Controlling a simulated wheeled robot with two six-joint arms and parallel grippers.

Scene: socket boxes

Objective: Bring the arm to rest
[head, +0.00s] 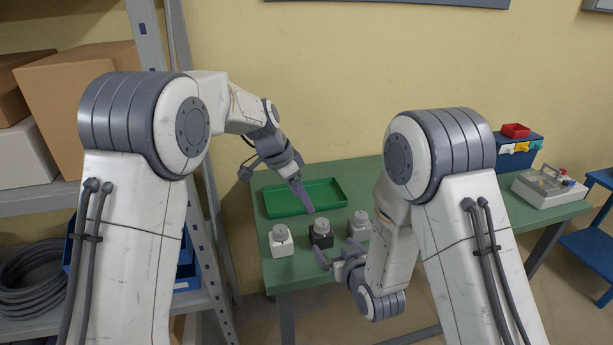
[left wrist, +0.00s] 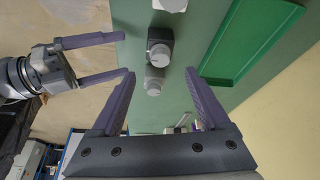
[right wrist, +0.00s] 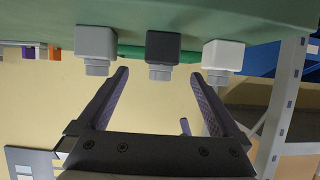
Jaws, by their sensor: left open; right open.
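A white socket box (head: 282,247), a black socket box (head: 321,238) and a grey socket box (head: 358,230) stand in a row on the green table (head: 293,272), each with a round grey top. My left gripper (head: 305,199) is open and empty, pointing down above the tray's front edge; in the left wrist view the black box (left wrist: 159,43) and grey box (left wrist: 154,79) show beyond its fingers. My right gripper (head: 338,252) is open and empty in front of the row; in the right wrist view the black box (right wrist: 163,46) lies beyond its fingertips, apart from them.
A green tray (head: 275,202) lies behind the boxes, empty where visible. A metal shelf with cartons (head: 58,100) stands at the left.

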